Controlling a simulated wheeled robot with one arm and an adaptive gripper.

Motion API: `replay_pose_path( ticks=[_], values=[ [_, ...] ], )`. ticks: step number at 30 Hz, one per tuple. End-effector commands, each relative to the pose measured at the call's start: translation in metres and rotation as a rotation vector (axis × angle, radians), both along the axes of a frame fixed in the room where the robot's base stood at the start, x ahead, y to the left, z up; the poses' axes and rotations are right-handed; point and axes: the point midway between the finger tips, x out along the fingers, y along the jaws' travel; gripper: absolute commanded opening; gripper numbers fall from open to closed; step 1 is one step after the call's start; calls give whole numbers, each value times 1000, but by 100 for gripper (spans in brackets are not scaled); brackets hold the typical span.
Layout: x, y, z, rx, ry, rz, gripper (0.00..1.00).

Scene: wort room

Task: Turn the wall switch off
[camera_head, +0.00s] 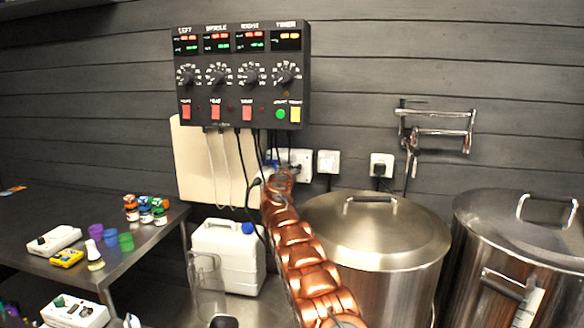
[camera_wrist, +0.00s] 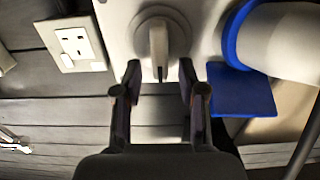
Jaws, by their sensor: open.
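The wall switch (camera_wrist: 158,42) shows in the wrist view as a grey round knob with a raised upright handle, set on a white plate (camera_wrist: 200,18). In the head view its white plate (camera_head: 300,160) shows on the dark plank wall, with my arm partly in front of it. My gripper (camera_wrist: 160,78) is open and empty. Its two fingertips are spread on either side of the handle's lower end in the wrist view. I cannot tell whether they touch it or how deep they reach. In the head view my arm hides the switch knob.
A blue-rimmed white connector (camera_wrist: 285,40) and blue flap (camera_wrist: 240,90) sit right of the switch in the wrist view; a white socket (camera_wrist: 75,42) is left. A control box (camera_head: 242,75) hangs above with dangling cables. Metal pots (camera_head: 375,230) stand at right, a steel table (camera_head: 60,220) at left.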

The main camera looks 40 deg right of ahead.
Motion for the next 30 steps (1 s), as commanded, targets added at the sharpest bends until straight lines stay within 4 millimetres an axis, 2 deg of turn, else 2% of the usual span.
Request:
replay_pose_path(
  ticks=[8,20,30],
  values=[
    [0,0,0,0,0,0,41],
    [0,0,0,-1,-1,0,0],
    [0,0,0,-5,5,1,0]
  ],
)
